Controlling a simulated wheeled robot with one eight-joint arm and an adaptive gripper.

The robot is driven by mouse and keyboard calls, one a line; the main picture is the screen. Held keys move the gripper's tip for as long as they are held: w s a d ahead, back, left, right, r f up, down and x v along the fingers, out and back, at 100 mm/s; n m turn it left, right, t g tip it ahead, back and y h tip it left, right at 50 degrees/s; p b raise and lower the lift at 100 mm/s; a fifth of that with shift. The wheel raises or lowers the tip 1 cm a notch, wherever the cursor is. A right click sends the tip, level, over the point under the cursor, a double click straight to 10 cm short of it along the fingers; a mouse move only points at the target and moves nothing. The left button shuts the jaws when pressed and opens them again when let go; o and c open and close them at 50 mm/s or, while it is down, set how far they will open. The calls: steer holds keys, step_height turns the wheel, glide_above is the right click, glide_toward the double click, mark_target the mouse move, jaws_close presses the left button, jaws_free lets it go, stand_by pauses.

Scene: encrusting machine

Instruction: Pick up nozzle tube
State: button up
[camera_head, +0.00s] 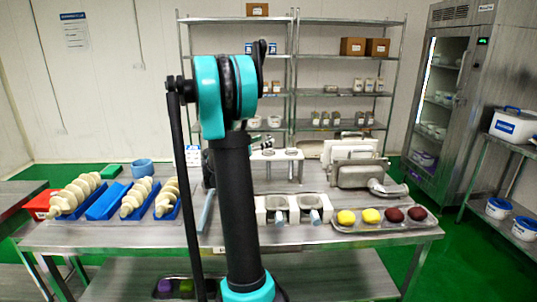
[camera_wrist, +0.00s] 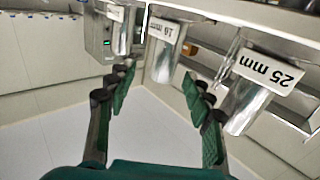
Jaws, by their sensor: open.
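In the wrist view, three metal nozzle tubes stand out in a row, each under a white label. The tube marked 25 mm (camera_wrist: 245,105) is at the right, and another tube (camera_wrist: 121,42) is at the upper left. My gripper (camera_wrist: 158,78) is open and empty. Its green-padded fingers stand apart, with the middle tube showing in the gap between them. Whether it lies between the fingertips or beyond them is unclear.
The steel table (camera_head: 225,238) holds blue trays of spiral parts (camera_head: 75,195) at left. A white stand (camera_head: 277,155), a metal housing (camera_head: 358,172) and a tray of yellow and dark red balls (camera_head: 385,228) are at right. Shelves (camera_head: 335,55) and a cabinet (camera_head: 440,110) stand behind.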

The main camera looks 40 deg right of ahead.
mark_target(266, 139)
steer(key=x, duration=0.4)
steer(key=shift+w+d, duration=0.1)
steer(key=shift+w, duration=0.15)
jaws_close()
